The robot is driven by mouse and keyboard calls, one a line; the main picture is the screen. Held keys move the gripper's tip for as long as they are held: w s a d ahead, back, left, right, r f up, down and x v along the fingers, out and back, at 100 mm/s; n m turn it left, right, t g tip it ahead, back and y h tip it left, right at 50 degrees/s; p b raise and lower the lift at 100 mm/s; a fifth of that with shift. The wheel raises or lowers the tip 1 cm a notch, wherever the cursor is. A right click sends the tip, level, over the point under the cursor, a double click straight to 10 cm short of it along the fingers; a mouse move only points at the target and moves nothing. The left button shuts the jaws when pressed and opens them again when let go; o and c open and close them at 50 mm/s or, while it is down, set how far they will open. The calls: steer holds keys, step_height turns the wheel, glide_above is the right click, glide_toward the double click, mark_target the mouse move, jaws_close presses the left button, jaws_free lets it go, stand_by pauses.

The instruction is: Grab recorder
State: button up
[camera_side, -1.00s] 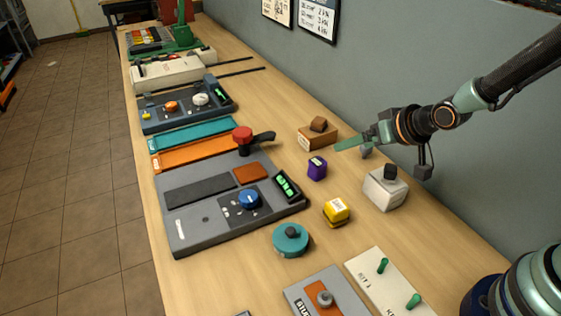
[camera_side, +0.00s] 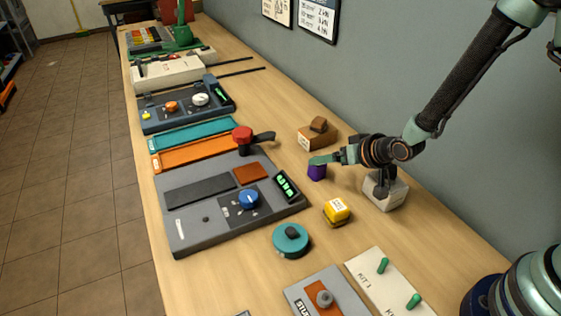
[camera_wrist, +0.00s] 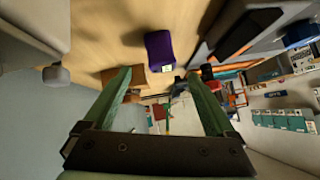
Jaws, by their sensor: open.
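No label that I can read marks a recorder, so I cannot tell for sure which object it is. A small purple box (camera_side: 317,173) with a pale label stands on the table. My gripper (camera_side: 320,160) is over or beside its top in the side view, where a green finger hides part of it. In the wrist view the purple box (camera_wrist: 159,46) lies beyond the fingertips, in line with the gap between them. My gripper (camera_wrist: 160,78) is open, with nothing between its fingers.
A brown wooden block (camera_side: 314,139) stands behind the purple box. A yellow block (camera_side: 337,210), a teal round item (camera_side: 291,240) and a grey panel with a blue knob (camera_side: 188,227) are nearby.

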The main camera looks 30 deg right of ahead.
steer(key=shift+x, duration=2.75)
steer(key=shift+s+a, duration=0.1)
jaws_close()
